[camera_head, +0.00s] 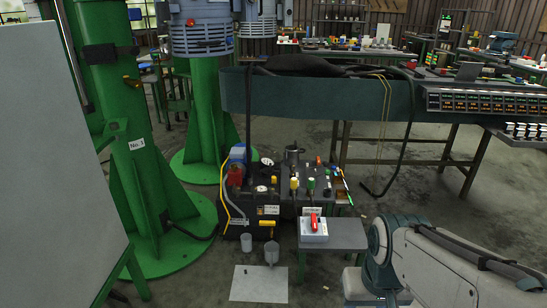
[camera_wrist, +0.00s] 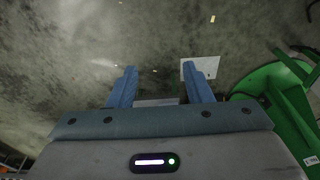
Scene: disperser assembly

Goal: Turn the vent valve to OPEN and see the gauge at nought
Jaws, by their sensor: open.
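A black power unit (camera_head: 240,218) stands on the floor in the middle of the head view. Its top carries round white dials; one gauge (camera_head: 261,188) is too small to read. Several knobs stand there, including a yellow knob (camera_head: 294,184) and a green knob (camera_head: 310,184). A yellow lever handle (camera_head: 267,225) lies level on its front. I cannot tell which of these is the vent valve, nor its setting. My gripper (camera_wrist: 159,68) is open and empty, its two blue fingers apart over the floor. In the head view my arm is at the lower right, apart from the unit.
A white box with a red handle (camera_head: 314,224) sits on a small grey stool (camera_head: 345,235) right of the unit. Two cups (camera_head: 271,252) and a white sheet (camera_head: 259,284) are on the floor. A green column (camera_head: 125,150) and white panel (camera_head: 55,180) stand left. A bench is behind.

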